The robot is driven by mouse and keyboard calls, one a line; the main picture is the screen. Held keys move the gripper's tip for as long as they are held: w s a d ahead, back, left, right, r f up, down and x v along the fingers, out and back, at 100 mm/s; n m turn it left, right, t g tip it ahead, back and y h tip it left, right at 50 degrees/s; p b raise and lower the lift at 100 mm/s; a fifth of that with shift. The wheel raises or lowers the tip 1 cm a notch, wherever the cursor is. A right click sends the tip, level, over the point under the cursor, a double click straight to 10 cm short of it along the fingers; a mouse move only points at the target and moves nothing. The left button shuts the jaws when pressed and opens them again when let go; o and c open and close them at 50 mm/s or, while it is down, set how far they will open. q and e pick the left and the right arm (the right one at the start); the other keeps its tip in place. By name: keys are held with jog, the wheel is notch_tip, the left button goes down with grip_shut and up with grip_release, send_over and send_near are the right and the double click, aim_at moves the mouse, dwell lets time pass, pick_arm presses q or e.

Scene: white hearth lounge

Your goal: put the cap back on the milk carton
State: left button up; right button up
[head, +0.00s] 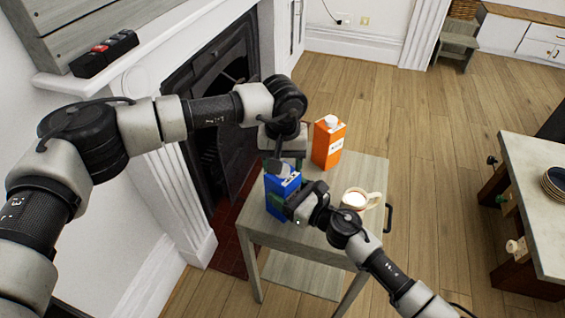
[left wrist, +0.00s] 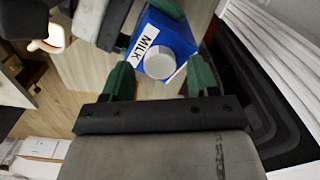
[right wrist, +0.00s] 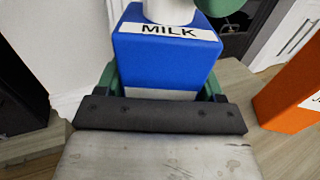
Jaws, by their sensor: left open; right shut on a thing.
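The blue milk carton (head: 283,187) stands upright on the small grey table, its MILK label showing in the left wrist view (left wrist: 178,42). A round white cap (left wrist: 160,64) sits on its top; it also shows as a white cylinder in the right wrist view (right wrist: 170,10). I cannot tell how firmly it is seated. My left gripper (head: 277,165) is above the carton, pointing down, its green fingers open on either side of the cap. My right gripper (head: 298,203) is shut on the sides of the carton (right wrist: 165,65) from the front.
An orange carton (head: 328,143) with a white top stands behind on the grey table (head: 300,235). A mug (head: 361,200) with a pale drink is to the right. The black fireplace (head: 215,85) is close on the left. Another table (head: 535,180) with plates is at far right.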

pick_arm(q)
notch_tip(320, 180, up, 4)
jog(key=shift+f, duration=0.1)
jog(key=shift+c, duration=0.4)
